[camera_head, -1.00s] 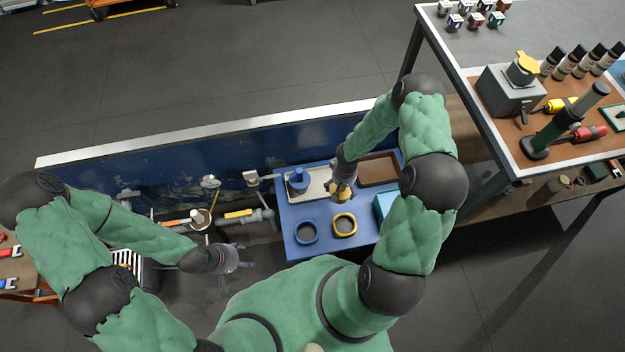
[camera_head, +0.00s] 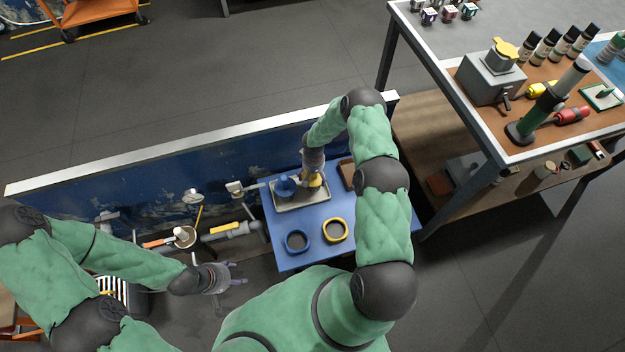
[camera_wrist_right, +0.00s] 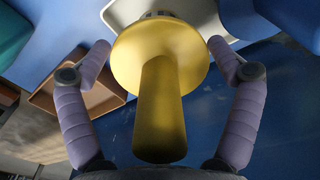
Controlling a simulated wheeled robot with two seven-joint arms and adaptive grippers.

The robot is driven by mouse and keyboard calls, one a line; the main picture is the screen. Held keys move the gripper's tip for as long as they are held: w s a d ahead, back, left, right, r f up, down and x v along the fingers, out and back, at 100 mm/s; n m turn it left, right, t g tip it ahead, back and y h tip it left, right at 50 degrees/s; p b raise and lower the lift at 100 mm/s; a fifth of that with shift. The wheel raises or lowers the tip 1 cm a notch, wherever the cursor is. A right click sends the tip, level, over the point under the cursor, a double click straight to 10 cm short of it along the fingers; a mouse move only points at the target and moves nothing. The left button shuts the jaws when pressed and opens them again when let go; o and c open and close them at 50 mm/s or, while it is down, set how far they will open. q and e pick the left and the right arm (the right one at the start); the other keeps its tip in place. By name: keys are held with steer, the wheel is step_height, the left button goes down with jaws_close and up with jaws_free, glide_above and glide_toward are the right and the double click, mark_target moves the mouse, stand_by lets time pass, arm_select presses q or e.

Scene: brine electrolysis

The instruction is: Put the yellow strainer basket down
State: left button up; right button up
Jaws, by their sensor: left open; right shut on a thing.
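The yellow strainer basket (camera_head: 313,183) is in my right gripper (camera_head: 313,172), over the right part of a pale tray (camera_head: 301,206) on the blue table (camera_head: 315,262). In the right wrist view the yellow basket's handle (camera_wrist_right: 160,110) and wide round flange (camera_wrist_right: 160,55) sit between the fingers of my right gripper (camera_wrist_right: 158,62); its lower end is hidden. I cannot tell whether it touches the tray. A blue strainer basket (camera_head: 285,187) stands on the left of that tray. My left gripper (camera_head: 236,282) is open and empty, left of the table.
A blue ring (camera_head: 297,241) and a yellow ring (camera_head: 335,230) lie at the table's front. A brown tray (camera_head: 346,174) is partly behind my right arm; it also shows in the wrist view (camera_wrist_right: 88,98). Pipes (camera_head: 230,229) lie left of the table. A low blue wall (camera_head: 130,190) runs behind.

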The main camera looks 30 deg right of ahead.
mark_target(313, 178)
steer(key=shift+w+f, duration=0.3)
step_height(313, 178, down, 3)
steer(key=shift+w+f+b, duration=0.1)
steer(key=shift+b, duration=0.75)
steer(key=shift+f, duration=0.15)
steer(key=o, duration=1)
